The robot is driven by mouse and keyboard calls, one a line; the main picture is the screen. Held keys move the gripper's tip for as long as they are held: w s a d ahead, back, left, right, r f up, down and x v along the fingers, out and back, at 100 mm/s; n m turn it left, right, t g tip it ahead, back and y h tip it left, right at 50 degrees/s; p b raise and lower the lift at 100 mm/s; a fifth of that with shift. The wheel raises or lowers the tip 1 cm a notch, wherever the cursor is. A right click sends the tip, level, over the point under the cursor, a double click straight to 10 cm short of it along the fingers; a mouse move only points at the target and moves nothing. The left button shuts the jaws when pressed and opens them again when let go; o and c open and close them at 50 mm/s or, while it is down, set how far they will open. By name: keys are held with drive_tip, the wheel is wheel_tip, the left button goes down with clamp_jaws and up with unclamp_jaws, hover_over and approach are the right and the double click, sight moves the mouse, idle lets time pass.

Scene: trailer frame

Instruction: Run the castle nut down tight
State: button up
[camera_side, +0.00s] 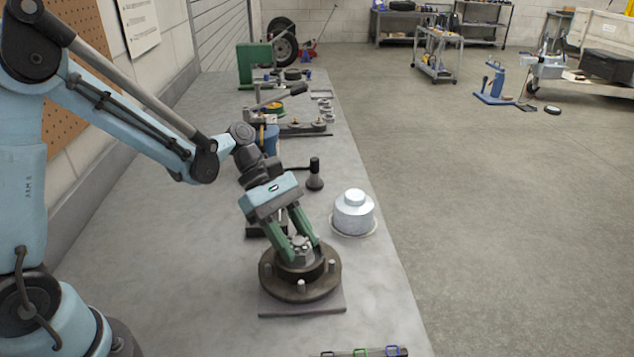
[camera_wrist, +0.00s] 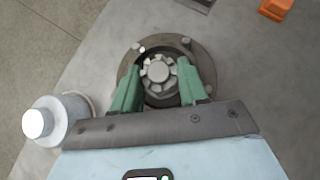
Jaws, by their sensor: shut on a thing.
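The castle nut (camera_side: 301,245) sits at the centre of a dark round hub with studs (camera_side: 285,291) on a square base plate on the bench. In the wrist view the castle nut (camera_wrist: 159,71) shows its slotted crown around a central stud end. My gripper (camera_side: 299,241) comes down from above with its green fingers on either side of the nut. In the wrist view my gripper (camera_wrist: 160,80) is shut on the nut, one finger left and one right. The nut's lower part and threads are hidden in the hub.
A silvery stepped cap (camera_side: 354,212) on a round dish stands right of the hub, close by. A black-handled tool (camera_side: 314,175) stands behind. Several tools and parts crowd the bench's far end. The bench (camera_side: 185,260) is clear left of the hub. A rack with coloured clips (camera_side: 365,352) lies at the front edge.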

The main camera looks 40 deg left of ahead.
drive_tip(key=shift+w+m+g+y, duration=0.15)
drive_tip(key=shift+m+g+y, duration=0.15)
drive_tip(key=shift+m+g, duration=0.75)
drive_tip(key=shift+w+m+g+y, duration=0.1)
drive_tip(key=shift+m+g+y, duration=0.2)
drive_tip(key=shift+m+g, duration=0.75)
drive_tip(key=shift+m+t, duration=0.3)
drive_tip(key=shift+m, duration=0.1)
drive_tip(key=o, duration=0.8)
drive_tip(key=v, duration=0.5)
drive_tip(key=shift+d+r, duration=0.1)
drive_tip(key=shift+r, duration=3.45)
